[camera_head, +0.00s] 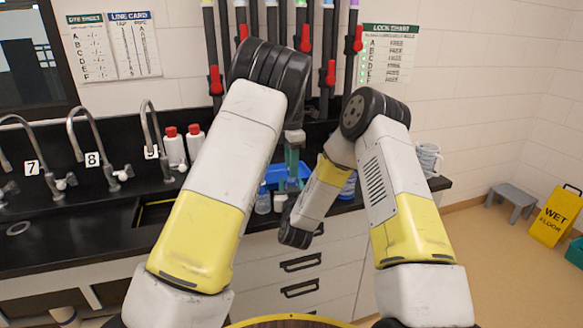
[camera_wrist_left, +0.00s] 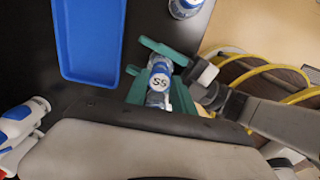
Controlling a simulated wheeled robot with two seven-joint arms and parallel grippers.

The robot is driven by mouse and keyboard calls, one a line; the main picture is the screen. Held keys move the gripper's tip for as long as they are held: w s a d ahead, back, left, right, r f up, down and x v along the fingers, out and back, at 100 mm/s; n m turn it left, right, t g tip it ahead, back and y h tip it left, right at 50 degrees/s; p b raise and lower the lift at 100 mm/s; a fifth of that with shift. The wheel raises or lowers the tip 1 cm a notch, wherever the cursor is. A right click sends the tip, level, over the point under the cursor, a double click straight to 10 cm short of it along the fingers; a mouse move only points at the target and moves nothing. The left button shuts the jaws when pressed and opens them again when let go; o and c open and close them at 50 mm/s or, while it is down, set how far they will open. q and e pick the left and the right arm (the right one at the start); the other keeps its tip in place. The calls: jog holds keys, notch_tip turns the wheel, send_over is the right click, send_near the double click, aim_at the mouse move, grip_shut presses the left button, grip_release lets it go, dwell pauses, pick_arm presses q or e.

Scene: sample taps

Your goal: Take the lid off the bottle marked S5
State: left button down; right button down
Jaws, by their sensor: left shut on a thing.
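The bottle marked S5 (camera_wrist_left: 159,84) is a small clear bottle with a white-and-blue label, seen in the left wrist view. My left gripper (camera_wrist_left: 160,88) is shut on it, with green fingers along its sides. In the head view the green fingers of my left gripper (camera_head: 292,165) show just below the wrist, over the blue tray, and the label cannot be read there. The bottle's lid cannot be made out clearly. A grey gripper part of my right arm (camera_wrist_left: 212,90) shows close to the right of the bottle; its jaws are unclear.
A blue tray (camera_wrist_left: 88,38) lies on the dark counter beside the held bottle. Another bottle (camera_wrist_left: 185,7) stands near the counter edge, and a clear one (camera_head: 262,202) stands left of my gripper.

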pick_arm(q)
jog(key=shift+r, duration=2)
pick_arm(e)
jog(key=c, duration=0.7)
grip_release()
jog(key=shift+o, duration=0.2)
